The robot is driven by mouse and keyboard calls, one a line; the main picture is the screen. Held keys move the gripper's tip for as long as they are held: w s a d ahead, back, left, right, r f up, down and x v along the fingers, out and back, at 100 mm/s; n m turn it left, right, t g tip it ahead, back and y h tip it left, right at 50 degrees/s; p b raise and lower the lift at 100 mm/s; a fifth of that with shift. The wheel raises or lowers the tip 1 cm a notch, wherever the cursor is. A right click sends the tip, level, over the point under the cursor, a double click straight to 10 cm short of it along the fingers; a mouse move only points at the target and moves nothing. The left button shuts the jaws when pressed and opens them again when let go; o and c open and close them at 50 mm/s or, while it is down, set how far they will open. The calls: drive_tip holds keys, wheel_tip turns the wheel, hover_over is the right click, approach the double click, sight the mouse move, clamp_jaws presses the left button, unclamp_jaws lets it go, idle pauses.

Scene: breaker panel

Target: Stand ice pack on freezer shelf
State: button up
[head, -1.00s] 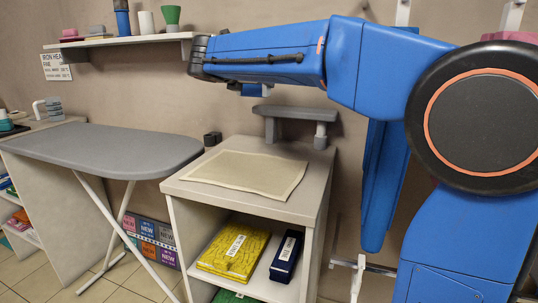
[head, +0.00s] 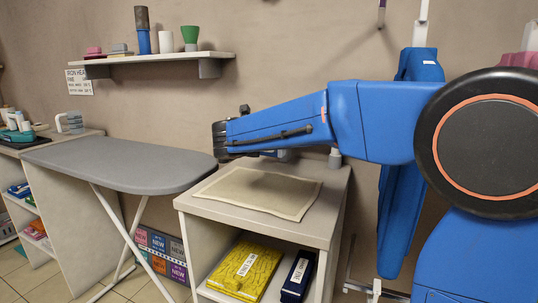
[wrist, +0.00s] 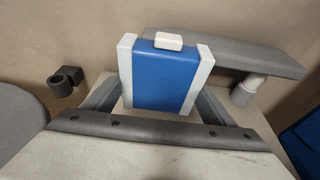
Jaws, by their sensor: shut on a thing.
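In the wrist view my gripper (wrist: 166,62) is shut on a blue ice pack (wrist: 163,80) with a white cap on its top edge. The light grey finger pads press on its two sides. The pack is held above the cabinet with the cloth mat. In the head view my forearm hides most of the gripper and pack. No freezer or freezer shelf can be made out in either view.
A cream mat (head: 258,191) lies on the low cabinet (head: 323,224). Yellow (head: 246,268) and dark blue (head: 298,274) boxes sit inside it. An ironing board (head: 120,162) stands to the left. A wall shelf (head: 150,60) holds several items. A grey ledge (wrist: 225,52) is beyond the pack.

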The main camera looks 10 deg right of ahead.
drive_tip(key=shift+f, duration=1.9)
drive_tip(key=o, duration=1.5)
drive_tip(key=shift+f, duration=0.1)
drive_tip(key=shift+c, duration=0.2)
